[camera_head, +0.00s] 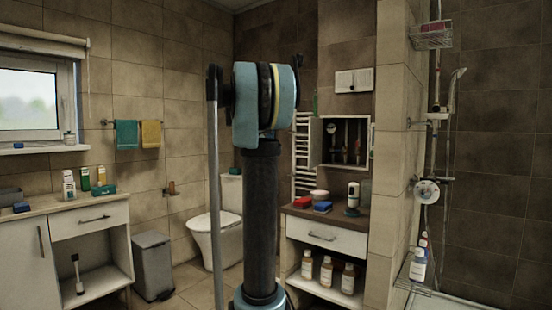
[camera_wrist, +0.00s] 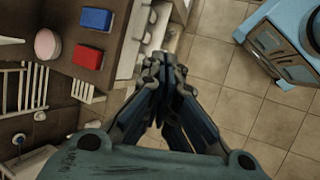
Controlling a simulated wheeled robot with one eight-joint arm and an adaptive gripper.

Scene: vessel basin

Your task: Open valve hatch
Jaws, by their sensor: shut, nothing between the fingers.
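The valve hatch is a white-framed wall recess (camera_head: 345,142) right of centre in the head view, above the counter. It stands open, with pipes or valves showing inside. A white panel (camera_head: 315,141) at its left side looks like the hatch door, swung out. My gripper (camera_wrist: 163,65) shows in the wrist view with its fingers together and nothing between them. It is over the area beside the counter. I cannot make out the hatch in the wrist view. In the head view my arm stands in the middle and the gripper is not visible.
The wooden counter (camera_head: 296,211) bears a red block (camera_head: 303,202), a blue block (camera_head: 323,206) and a white-and-blue device (camera_head: 353,195). Several bottles stand on the shelf below. A towel radiator (camera_head: 304,150) is left of the hatch. A tiled wall edge is right.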

